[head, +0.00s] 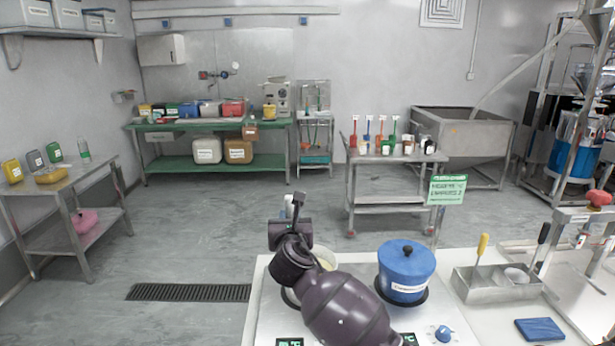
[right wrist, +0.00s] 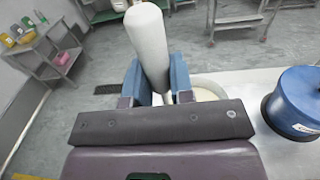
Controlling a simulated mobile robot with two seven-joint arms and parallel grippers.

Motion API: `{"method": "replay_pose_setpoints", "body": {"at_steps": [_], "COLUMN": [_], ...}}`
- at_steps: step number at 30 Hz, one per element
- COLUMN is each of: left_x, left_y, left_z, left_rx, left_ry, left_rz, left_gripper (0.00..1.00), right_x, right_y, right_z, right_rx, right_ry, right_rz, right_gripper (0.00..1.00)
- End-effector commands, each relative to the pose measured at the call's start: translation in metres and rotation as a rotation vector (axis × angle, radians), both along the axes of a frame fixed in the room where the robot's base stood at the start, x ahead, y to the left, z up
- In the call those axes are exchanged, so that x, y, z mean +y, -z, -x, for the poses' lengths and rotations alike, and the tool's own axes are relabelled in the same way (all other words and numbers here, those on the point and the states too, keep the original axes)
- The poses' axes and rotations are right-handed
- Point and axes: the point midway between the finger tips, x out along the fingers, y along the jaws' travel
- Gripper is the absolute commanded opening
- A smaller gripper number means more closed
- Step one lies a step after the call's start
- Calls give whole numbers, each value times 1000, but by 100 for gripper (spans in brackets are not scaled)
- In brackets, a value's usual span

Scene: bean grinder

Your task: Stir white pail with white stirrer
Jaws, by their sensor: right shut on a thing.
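My right gripper (right wrist: 160,85) has its blue-lined fingers shut around the thick white handle of the white stirrer (right wrist: 148,40). In the head view the dark right gripper (head: 290,236) hangs over the left part of the white worktop, and a bit of the stirrer's white handle (head: 289,203) shows above it. The white pail (head: 328,260) stands just behind my right wrist, mostly hidden by it. Its rim (right wrist: 212,82) and pale contents show beside the fingers in the right wrist view. The stirrer's lower end is hidden, so I cannot tell how deep it reaches. My left gripper is not in view.
A blue lidded pot (head: 406,270) stands on a dark round plate just right of the pail. Further right are a metal tray (head: 497,290) with a yellow-handled tool and a blue pad (head: 540,329). A steel cart (head: 394,180) with bottles stands beyond the worktop.

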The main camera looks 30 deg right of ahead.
Motion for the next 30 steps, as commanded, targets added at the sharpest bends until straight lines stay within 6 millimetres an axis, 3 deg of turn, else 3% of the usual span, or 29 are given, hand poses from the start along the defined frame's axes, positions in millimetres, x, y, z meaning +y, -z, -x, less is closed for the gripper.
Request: {"method": "replay_pose_setpoints", "body": {"at_steps": [3, 10, 17, 30], "left_x": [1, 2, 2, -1], "left_y": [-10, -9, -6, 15], "left_z": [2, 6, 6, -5], "left_rx": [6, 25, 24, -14], "left_ry": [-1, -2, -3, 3], "left_rz": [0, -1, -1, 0], "left_gripper": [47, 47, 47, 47], "right_x": [-39, -82, -91, -91], "right_y": [-26, -48, -47, -11], "right_z": [-28, -53, -57, -56], "right_rx": [2, 4, 2, 2], "right_ry": [145, 320, 358, 356], "right_rz": [-3, -1, 0, 0], "right_gripper": [0, 0, 0, 0]}}
